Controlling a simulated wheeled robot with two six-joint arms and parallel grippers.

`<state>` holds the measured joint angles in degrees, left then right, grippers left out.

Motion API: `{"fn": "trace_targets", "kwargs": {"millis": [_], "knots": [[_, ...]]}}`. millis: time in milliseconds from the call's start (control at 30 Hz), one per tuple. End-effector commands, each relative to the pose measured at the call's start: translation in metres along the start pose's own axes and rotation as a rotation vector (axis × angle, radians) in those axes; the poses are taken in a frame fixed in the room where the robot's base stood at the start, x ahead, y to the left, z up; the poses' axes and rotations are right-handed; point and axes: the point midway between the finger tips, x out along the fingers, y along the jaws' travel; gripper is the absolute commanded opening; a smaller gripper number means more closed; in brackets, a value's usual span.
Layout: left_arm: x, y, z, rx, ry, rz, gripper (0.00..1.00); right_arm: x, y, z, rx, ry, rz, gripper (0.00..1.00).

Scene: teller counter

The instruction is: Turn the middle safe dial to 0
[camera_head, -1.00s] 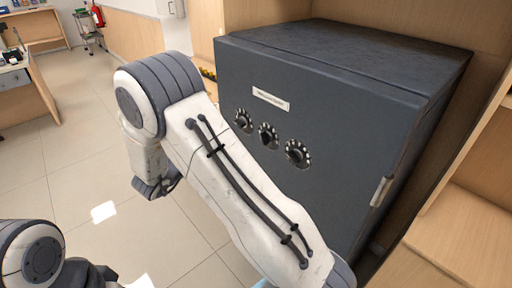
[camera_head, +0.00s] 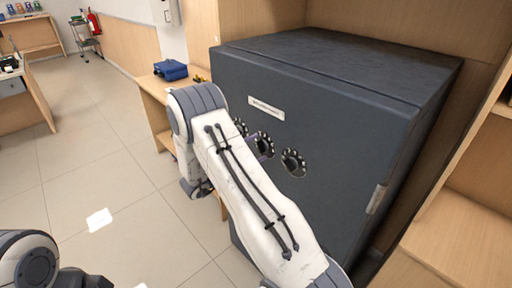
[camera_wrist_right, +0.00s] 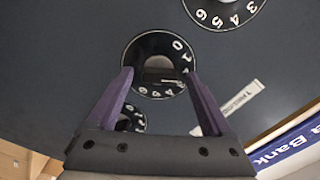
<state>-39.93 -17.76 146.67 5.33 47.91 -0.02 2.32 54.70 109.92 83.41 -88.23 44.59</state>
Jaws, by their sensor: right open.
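The dark grey safe (camera_head: 330,125) has a row of three black dials with white numbers on its front. The middle dial (camera_head: 263,145) lies between the left dial (camera_head: 240,127) and the right dial (camera_head: 293,163). In the right wrist view, the middle dial (camera_wrist_right: 152,50) is between the tips of my open right gripper (camera_wrist_right: 159,74), its knob partly in shadow; I cannot tell whether the fingers touch it. In the head view my right forearm hides most of that gripper. My left arm shows at the lower left, its fingers out of sight.
The safe sits inside a wooden cabinet (camera_head: 262,18), with a metal handle (camera_head: 376,198) at its front right edge. A white label (camera_head: 266,108) is above the dials. A blue box (camera_head: 170,70) stands on a wooden shelf to the left. The tiled floor at left is open.

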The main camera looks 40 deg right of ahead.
Motion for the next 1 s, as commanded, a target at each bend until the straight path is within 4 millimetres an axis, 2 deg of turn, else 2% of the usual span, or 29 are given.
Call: {"fn": "trace_targets", "kwargs": {"millis": [333, 367, 500, 567, 1000], "knots": [[-0.0010, 0.0001, 0.0000, 0.000, 0.000, 0.000, 0.00, 0.0052, 0.0004, 0.0005, 0.000, -0.002, 0.000, 0.85], [-0.0010, 0.0001, 0.0000, 0.000, 0.000, 0.000, 0.00, 0.0051, 0.0004, 0.0005, -0.001, -0.002, 0.000, 0.77], [-0.0010, 0.0001, 0.0000, 0.000, 0.000, 0.000, 0.00, 0.0050, 0.0003, 0.0004, -0.001, -0.002, 0.000, 0.24], [-0.0010, 0.0001, 0.0000, 0.000, 0.000, 0.000, 0.00, 0.0049, 0.0004, 0.0004, -0.001, -0.002, 0.000, 0.01], [-0.0021, 0.0001, -0.0001, 0.000, 0.000, 0.000, 0.00, 0.0045, 0.0004, 0.0006, -0.095, -0.002, 0.000, 0.00]]}}
